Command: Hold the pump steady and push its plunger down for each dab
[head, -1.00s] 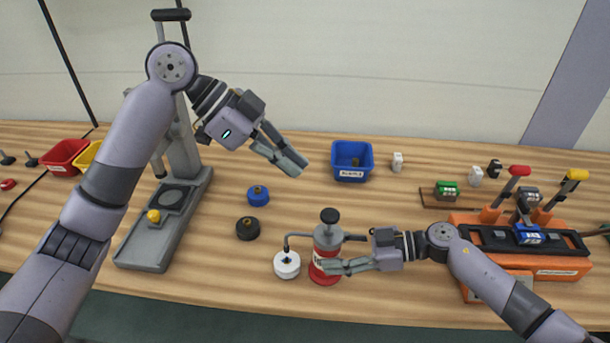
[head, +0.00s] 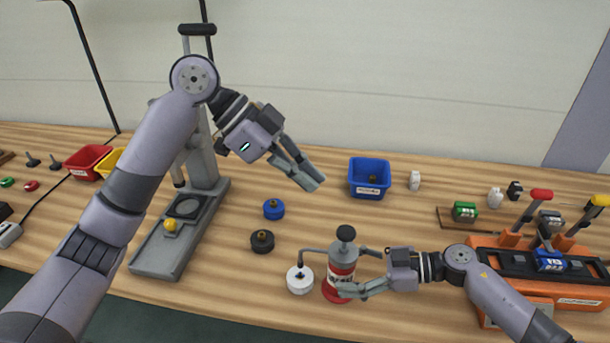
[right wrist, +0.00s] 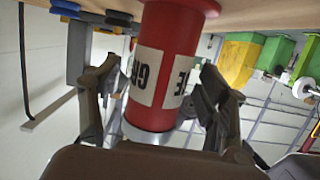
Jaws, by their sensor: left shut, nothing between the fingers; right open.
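The red pump (head: 340,270) stands upright on the table, with a grey collar and a black plunger knob (head: 346,233) on top. Its thin spout reaches left over a white round pot (head: 300,280). My right gripper (head: 358,285) is open with its fingers at either side of the pump body. In the right wrist view the red pump (right wrist: 172,50) with its white label sits between the open fingers (right wrist: 160,100). My left gripper (head: 318,184) is shut and empty, in the air above and left of the plunger.
A blue cap (head: 273,209) and a black cap (head: 262,241) lie left of the pump. A blue bin (head: 369,178) is behind it. A grey press (head: 165,250) stands left, an orange fixture with levers (head: 540,290) right.

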